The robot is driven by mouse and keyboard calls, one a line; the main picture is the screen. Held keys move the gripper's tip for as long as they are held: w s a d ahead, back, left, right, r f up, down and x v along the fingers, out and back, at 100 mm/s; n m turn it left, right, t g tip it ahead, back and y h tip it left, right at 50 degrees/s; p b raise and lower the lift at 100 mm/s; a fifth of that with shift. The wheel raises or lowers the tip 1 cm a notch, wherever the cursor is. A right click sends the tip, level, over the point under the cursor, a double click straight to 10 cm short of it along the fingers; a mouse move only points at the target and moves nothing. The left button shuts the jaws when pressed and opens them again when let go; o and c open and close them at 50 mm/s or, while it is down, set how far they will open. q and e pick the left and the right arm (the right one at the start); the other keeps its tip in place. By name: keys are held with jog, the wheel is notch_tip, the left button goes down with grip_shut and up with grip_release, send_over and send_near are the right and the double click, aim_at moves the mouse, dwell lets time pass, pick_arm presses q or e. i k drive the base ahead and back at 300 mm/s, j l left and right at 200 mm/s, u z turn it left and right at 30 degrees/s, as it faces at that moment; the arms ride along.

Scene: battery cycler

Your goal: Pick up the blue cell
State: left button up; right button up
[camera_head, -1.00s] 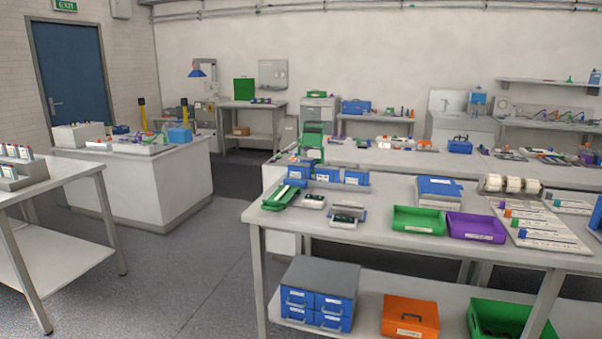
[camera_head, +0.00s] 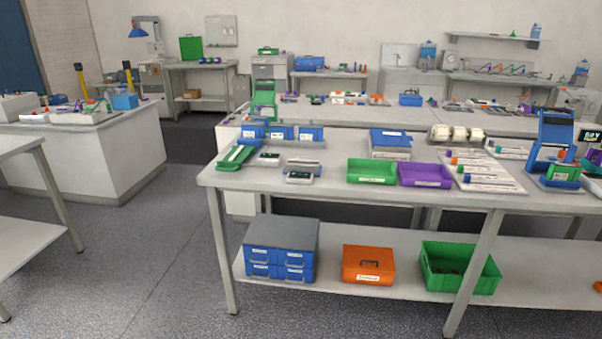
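I cannot make out a blue cell for certain. Small capped cylinders with blue, orange and green ends lie on a white rack sheet (camera_head: 482,172) on the near bench, too small to tell apart. Three blue boxes (camera_head: 281,133) stand in a row at the bench's left part. Neither of my grippers is in view.
The near bench (camera_head: 330,179) carries a green tray (camera_head: 371,171), a purple tray (camera_head: 425,175) and a blue stand (camera_head: 553,146). Its lower shelf holds blue drawers (camera_head: 280,250), an orange box (camera_head: 368,264) and a green crate (camera_head: 459,267). Floor (camera_head: 150,255) at left is clear.

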aim_at(252, 130)
jog(key=u, duration=0.85)
jog(key=i+u, duration=0.25)
jog(key=i, duration=1.95)
jog(key=i+z, duration=0.15)
jog(key=i, duration=0.3)
jog(key=i+j+z, duration=0.15)
jog(key=i, duration=0.3)
jog(key=i+j+z, duration=0.15)
jog(key=i, duration=0.3)
jog(key=i+j+z, duration=0.15)
jog(key=i+j, duration=0.15)
jog(key=i, duration=0.15)
jog(key=i+j+z, duration=0.15)
jog(key=i, duration=0.25)
jog(key=j, duration=0.1)
